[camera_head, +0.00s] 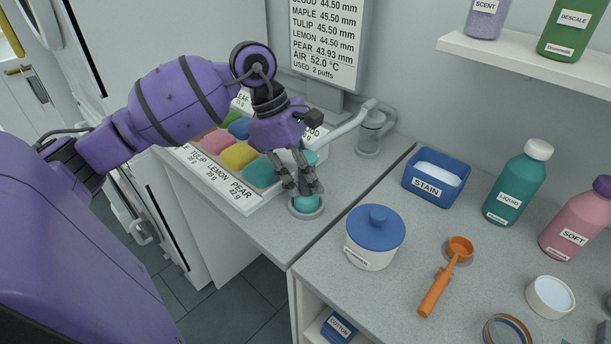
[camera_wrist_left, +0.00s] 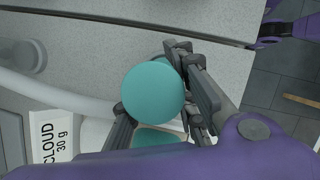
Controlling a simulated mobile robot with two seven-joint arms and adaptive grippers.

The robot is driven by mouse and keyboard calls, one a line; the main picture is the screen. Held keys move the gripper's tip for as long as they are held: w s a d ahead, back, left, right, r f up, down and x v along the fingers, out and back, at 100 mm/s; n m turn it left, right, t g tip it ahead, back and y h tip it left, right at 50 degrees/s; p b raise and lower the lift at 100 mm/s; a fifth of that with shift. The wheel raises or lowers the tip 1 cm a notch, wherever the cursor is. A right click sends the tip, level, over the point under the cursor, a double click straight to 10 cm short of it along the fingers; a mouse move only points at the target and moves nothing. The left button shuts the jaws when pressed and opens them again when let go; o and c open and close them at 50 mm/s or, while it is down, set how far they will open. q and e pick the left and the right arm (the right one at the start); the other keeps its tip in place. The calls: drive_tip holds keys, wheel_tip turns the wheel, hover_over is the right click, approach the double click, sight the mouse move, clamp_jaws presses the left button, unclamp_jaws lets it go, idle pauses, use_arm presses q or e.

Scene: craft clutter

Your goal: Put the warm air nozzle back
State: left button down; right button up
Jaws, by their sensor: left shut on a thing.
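The warm air nozzle appears to be the teal-headed piece (camera_head: 310,157) at the end of a white curved tube (camera_head: 345,127), behind my left fingers. My left gripper (camera_head: 305,187) points down at the counter's edge, above a grey ring (camera_head: 307,213) with rounded teal material in it. In the left wrist view a round teal face (camera_wrist_left: 153,90) sits between the fingers of my left gripper (camera_wrist_left: 160,100), which is shut on it. The tube (camera_wrist_left: 60,92) runs up to this teal face from the left. The face hides what lies below it.
A tray of coloured blocks (camera_head: 238,157) stands left of the gripper. A blue-lidded pot (camera_head: 373,247), orange scoop (camera_head: 433,288) and STAIN tub (camera_head: 452,193) stand on the right counter. A purple part of mine (camera_wrist_left: 290,27) shows at the wrist view's top right.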

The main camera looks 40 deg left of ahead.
use_arm(q)
drive_tip(key=shift+f, duration=0.2)
drive_tip(key=c, duration=1.5)
unclamp_jaws()
drive_tip(key=shift+o, duration=0.2)
drive_tip(key=shift+r, duration=0.15)
drive_tip(key=shift+r, duration=0.3)
drive_tip(key=v, duration=1.1)
drive_tip(key=shift+r, duration=0.25)
